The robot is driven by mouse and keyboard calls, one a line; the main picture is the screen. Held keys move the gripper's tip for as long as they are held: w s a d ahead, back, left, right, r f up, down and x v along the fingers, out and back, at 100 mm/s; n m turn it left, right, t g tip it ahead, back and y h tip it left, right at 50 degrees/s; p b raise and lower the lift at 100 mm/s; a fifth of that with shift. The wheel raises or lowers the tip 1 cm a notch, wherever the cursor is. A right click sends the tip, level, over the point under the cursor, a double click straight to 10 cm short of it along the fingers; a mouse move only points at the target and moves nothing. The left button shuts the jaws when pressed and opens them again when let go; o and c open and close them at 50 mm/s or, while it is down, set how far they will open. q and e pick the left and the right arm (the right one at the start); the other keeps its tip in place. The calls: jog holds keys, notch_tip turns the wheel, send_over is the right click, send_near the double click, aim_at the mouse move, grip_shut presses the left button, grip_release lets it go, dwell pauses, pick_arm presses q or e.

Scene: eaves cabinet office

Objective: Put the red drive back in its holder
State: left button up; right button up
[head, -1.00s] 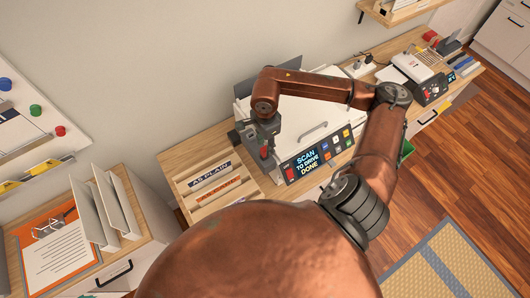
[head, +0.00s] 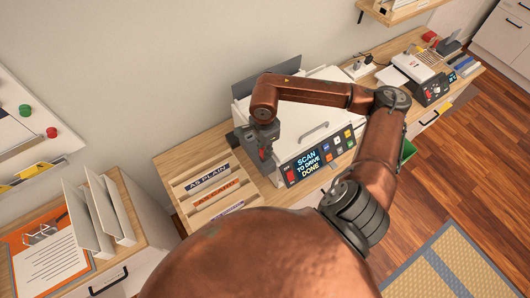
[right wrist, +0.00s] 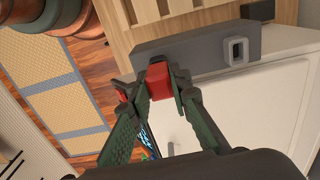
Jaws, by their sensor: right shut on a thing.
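My right gripper (head: 266,155) is at the left front corner of the white scanner (head: 310,118), beside its control panel (head: 320,157), whose screen reads "SCAN TO DRIVE DONE". In the right wrist view the gripper (right wrist: 162,82) is shut on the small red drive (right wrist: 159,80). The drive's far end is at the edge of a dark grey bar (right wrist: 190,60); I cannot tell whether it touches or is plugged in. A pale-rimmed slot (right wrist: 236,51) in that bar is empty. I cannot tell for certain which thing is the drive's holder. My left gripper is out of view.
A wooden sorter (head: 181,184) with labelled slots stands left of the scanner. A cabinet with upright white dividers (head: 88,222) is at lower left. A label printer (head: 432,90) stands on the desk farther right. Open floor (head: 470,170) lies at the right.

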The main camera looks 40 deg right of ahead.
grip_shut()
jog(key=shift+r, duration=0.35)
jog(key=shift+r+p, duration=0.55)
jog(key=shift+r, duration=1.05)
jog(key=shift+a, duration=0.1)
